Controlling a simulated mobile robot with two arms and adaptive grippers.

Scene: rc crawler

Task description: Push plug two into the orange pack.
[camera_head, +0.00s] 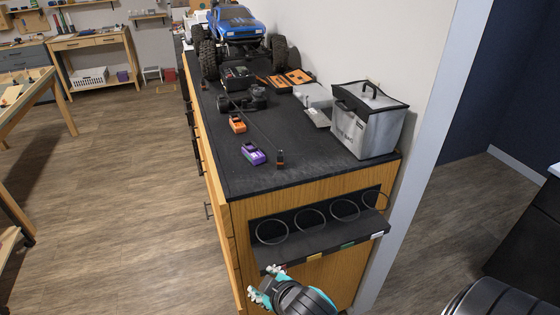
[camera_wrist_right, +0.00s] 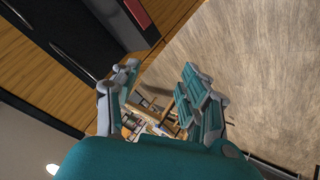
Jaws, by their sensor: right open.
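The orange pack (camera_head: 237,123) lies on the black top of the wooden cabinet, toward its left edge. A small dark and orange plug (camera_head: 280,159) stands near the front of the top, on a thin dark cable running back toward the charger; I cannot read which number it has. My right gripper (camera_head: 264,283) is low in front of the cabinet, below the ring rack and well away from pack and plug. In the right wrist view the same gripper (camera_wrist_right: 158,80) has its fingers apart with nothing between them. My left gripper is not in view.
A purple pack (camera_head: 253,153) lies in front of the orange one. A grey bag (camera_head: 368,120) stands at the right by the wall. The ring rack (camera_head: 320,240) juts from the cabinet front. Floor at left is clear.

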